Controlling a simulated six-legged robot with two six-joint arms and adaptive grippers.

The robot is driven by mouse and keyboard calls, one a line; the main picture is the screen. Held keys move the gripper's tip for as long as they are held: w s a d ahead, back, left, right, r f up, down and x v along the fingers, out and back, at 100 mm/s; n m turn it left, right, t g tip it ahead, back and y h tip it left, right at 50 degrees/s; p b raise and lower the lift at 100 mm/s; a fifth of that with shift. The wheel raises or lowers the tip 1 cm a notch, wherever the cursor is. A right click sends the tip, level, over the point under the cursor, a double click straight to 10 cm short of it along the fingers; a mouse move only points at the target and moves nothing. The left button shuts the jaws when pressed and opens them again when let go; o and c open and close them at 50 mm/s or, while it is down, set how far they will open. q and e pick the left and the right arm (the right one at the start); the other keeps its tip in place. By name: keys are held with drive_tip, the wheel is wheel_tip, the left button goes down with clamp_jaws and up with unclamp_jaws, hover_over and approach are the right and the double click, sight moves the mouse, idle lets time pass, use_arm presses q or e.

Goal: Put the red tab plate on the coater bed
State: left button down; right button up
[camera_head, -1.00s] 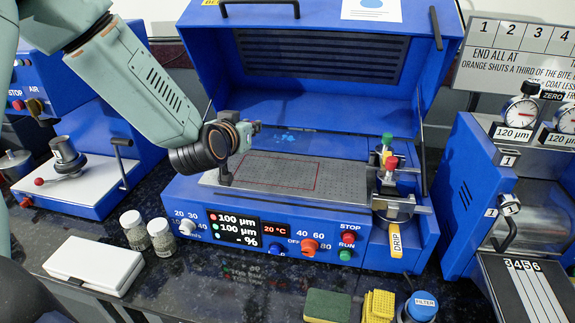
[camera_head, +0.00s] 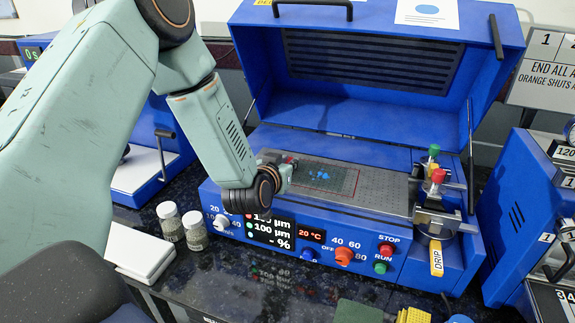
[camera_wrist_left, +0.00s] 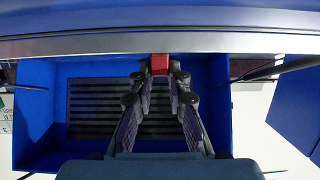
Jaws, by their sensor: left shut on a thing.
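My left gripper (camera_head: 287,172) is at the left end of the coater bed (camera_head: 385,193), low over it. In the left wrist view, its fingers (camera_wrist_left: 160,80) are shut on a small red tab (camera_wrist_left: 160,64). In the head view, a bit of red shows beside the fingers. A dark greenish plate (camera_head: 338,180) with blue marks shows beside the gripper, over the red outline on the perforated bed. I cannot tell whether it touches the bed. My right gripper is not in view.
The blue lid (camera_head: 370,105) stands open behind the bed. A clamp with green and red knobs (camera_head: 437,176) stands at the bed's right end. Two jars (camera_head: 194,229) and a white box (camera_head: 140,252) are at front left. Blue machines (camera_head: 528,200) stand to the right.

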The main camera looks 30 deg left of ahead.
use_arm(q)
drive_tip(key=shift+w+d, duration=0.15)
drive_tip(key=shift+w, duration=0.1)
drive_tip(key=shift+f, duration=0.15)
drive_tip(key=c, duration=1.5)
unclamp_jaws()
drive_tip(key=shift+s, duration=0.2)
drive_tip(key=shift+o, duration=1)
drive_tip(key=shift+w, duration=0.2)
drive_tip(key=shift+s+r, duration=0.15)
drive_tip(key=shift+r, duration=0.15)
drive_tip(key=p+v, duration=0.1)
drive_tip(key=v, duration=1)
drive_tip(key=shift+s+p, duration=0.35)
drive_tip(key=shift+s, duration=0.05)
drive_tip(key=shift+d, duration=0.1)
